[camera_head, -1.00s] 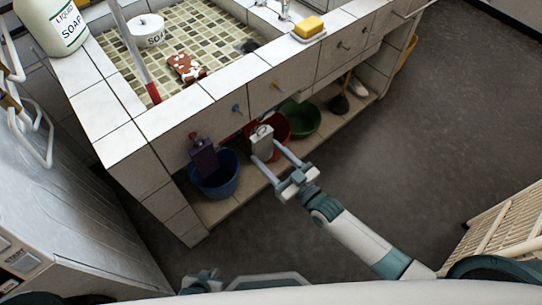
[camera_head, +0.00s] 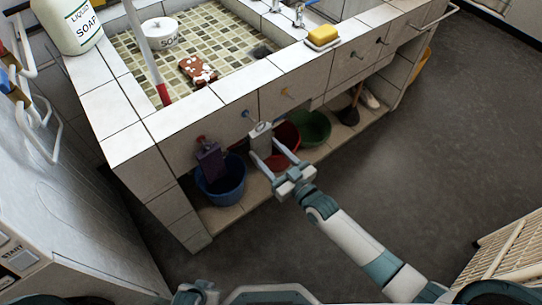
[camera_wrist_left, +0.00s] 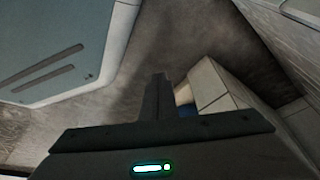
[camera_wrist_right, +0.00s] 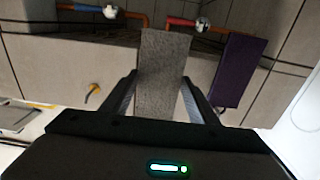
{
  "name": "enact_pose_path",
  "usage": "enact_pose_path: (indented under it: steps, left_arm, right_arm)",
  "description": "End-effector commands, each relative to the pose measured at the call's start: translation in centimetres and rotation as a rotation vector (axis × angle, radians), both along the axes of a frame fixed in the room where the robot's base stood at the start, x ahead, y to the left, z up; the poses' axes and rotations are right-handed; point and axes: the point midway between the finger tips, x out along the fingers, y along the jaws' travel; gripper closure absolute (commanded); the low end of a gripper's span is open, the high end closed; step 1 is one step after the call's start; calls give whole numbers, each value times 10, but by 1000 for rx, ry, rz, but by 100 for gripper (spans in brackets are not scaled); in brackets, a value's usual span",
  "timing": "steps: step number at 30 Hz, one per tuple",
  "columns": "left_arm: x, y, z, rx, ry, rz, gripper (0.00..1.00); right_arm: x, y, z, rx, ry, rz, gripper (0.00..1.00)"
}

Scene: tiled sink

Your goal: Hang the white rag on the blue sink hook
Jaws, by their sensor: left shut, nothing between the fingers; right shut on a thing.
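The white rag (camera_head: 261,136) is in my right gripper (camera_head: 270,157), in front of the sink's tiled front. In the right wrist view the rag (camera_wrist_right: 164,72) looks grey and hangs between the fingers (camera_wrist_right: 162,98). The blue hook (camera_head: 248,115) is on the sink front, just up and left of the rag in the head view. The rag does not visibly hang on it. In the right wrist view I cannot make out the blue hook. My left gripper (camera_wrist_left: 159,95) is shut and empty, low at the bottom edge of the head view (camera_head: 196,291).
A purple rag (camera_head: 211,160) hangs on a red hook (camera_head: 201,139) to the left. A yellow hook (camera_head: 288,93) is to the right. Blue (camera_head: 222,188), red (camera_head: 287,137) and green (camera_head: 313,127) tubs stand on the shelf below.

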Motion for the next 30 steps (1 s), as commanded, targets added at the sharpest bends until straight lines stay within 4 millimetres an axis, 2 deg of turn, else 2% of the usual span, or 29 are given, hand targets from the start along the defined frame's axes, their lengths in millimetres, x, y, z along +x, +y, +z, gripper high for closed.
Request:
enact_pose_path:
  steps: [11,19,30]
  left_arm:
    - [-5,11,-3,17,52,10,100]
    - [-18,13,-7,24,102,16,100]
    - [-9,10,12,25,109,14,100]
  right_arm:
    - [16,11,-2,0,-1,0,68]
    - [26,19,-4,1,-1,0,68]
    - [33,25,-13,1,1,0,68]
